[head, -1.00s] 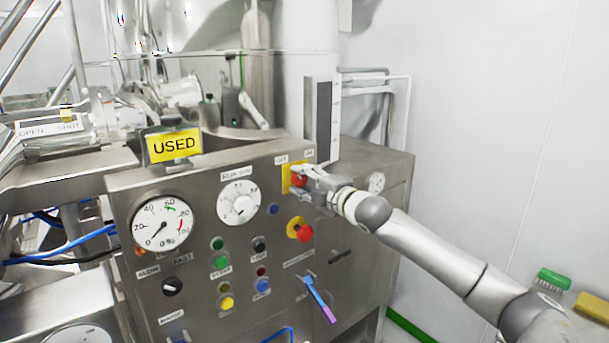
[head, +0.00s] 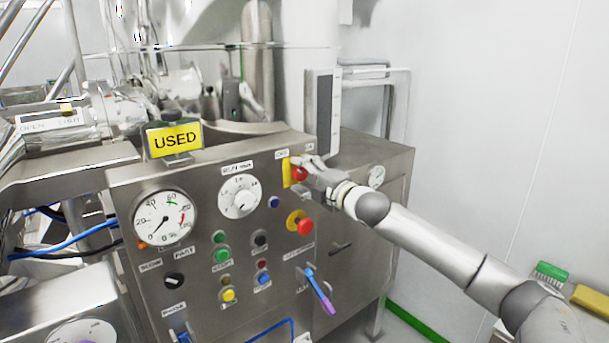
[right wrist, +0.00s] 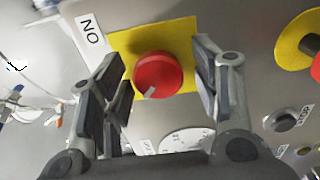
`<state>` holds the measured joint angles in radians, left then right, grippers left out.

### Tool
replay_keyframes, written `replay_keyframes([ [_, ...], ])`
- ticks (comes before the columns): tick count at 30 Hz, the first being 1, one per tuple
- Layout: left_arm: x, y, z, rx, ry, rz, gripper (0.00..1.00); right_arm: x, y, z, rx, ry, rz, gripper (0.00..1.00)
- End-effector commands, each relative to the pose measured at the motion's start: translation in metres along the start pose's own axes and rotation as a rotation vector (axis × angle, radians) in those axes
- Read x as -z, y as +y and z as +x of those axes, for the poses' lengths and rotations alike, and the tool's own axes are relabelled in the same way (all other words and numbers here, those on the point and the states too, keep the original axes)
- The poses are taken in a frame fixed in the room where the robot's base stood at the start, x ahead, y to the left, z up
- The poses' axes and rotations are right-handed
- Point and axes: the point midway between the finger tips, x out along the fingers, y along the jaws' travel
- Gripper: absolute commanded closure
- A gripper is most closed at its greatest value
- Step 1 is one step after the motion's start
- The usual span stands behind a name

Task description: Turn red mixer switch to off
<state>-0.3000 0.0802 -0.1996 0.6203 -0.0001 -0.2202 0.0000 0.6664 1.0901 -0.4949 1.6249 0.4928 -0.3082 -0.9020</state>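The red mixer switch (right wrist: 158,75) is a round red knob on a yellow plate (right wrist: 187,42), seen close in the right wrist view. A pale pointer mark shows at its lower left edge, and an "ON" label (right wrist: 90,30) stands at the plate's corner. In the head view the red switch (head: 299,174) is at the panel's upper right, partly hidden by my right gripper. My right gripper (right wrist: 163,82) is open, with one finger on each side of the knob and visible gaps to it. My left gripper does not show.
A red emergency-style button on yellow (head: 304,226) sits just below the switch. A purple-and-blue lever (head: 319,290) sticks out lower down. Dials, small coloured buttons and a yellow "USED" sign (head: 175,140) are on the left.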

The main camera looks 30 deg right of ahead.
Motion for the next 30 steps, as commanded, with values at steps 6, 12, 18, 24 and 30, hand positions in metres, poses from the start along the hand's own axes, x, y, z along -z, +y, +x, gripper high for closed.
replay_keyframes([
  [6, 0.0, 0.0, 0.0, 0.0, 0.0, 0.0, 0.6, -0.001, 0.001, 0.0, -0.002, -0.001, 0.001, 0.4],
  [12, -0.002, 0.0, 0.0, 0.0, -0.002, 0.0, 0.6, -0.002, 0.001, -0.004, -0.001, -0.002, 0.0, 0.4],
  [18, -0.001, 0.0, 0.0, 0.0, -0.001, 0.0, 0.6, -0.002, -0.001, -0.023, 0.001, -0.002, 0.0, 0.4],
  [24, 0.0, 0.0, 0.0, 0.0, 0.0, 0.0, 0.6, -0.002, -0.001, -0.044, 0.002, -0.003, 0.0, 0.4],
  [30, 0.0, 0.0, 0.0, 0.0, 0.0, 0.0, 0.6, 0.0, -0.001, -0.063, 0.003, 0.0, -0.001, 0.4],
])
